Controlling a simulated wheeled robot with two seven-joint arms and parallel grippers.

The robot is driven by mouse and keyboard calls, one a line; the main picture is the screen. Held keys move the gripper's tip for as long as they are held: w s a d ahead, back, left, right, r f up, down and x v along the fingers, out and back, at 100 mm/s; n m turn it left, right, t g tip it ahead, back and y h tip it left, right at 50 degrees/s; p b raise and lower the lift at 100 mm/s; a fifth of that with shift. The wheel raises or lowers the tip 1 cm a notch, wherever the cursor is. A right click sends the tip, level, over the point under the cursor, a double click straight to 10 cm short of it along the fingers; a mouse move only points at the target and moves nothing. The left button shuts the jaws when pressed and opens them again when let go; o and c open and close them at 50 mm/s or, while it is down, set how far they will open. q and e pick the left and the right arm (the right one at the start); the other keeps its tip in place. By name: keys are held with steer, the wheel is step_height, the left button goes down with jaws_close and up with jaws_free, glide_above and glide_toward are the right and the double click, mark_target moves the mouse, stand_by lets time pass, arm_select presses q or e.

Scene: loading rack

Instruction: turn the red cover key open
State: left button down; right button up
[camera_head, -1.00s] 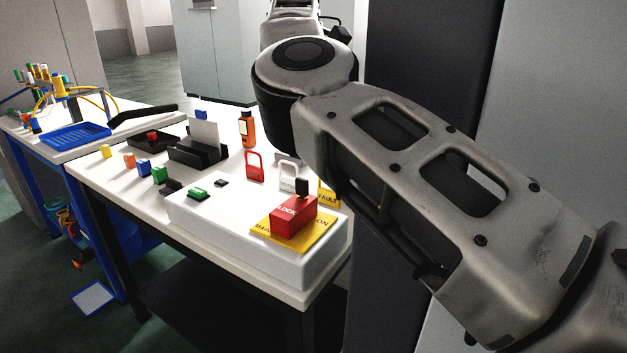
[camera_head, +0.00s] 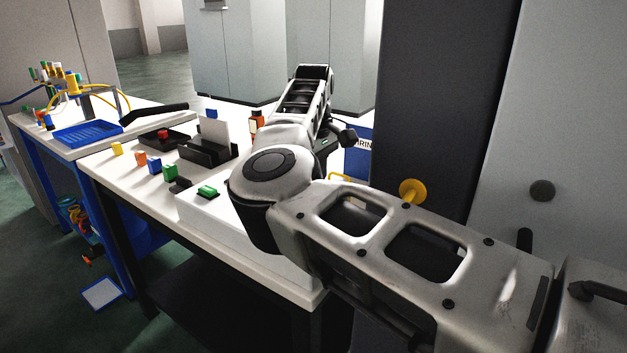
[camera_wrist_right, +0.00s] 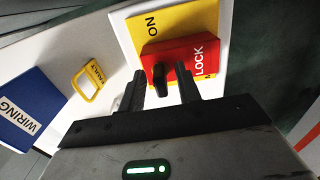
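The red cover (camera_wrist_right: 185,60) marked LOCK sits on a yellow plate (camera_wrist_right: 137,22) in the right wrist view. A black key (camera_wrist_right: 159,76) stands up from its face. My right gripper (camera_wrist_right: 161,90) is open, with one dark finger on each side of the key and a gap visible on both sides. I cannot tell how deep the key lies between the fingers. In the head view my right arm hides the red cover and key, and the right gripper is not clearly seen there. My left gripper is in neither view.
A yellow FAULT tag (camera_wrist_right: 90,77) and a blue WIRING box (camera_wrist_right: 27,108) lie left of the cover in the wrist view. On the white table (camera_head: 130,185) stand a black holder (camera_head: 208,152), a green block (camera_head: 170,171) and other small blocks. A dark cabinet (camera_head: 430,90) stands at right.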

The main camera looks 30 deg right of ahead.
jaws_close()
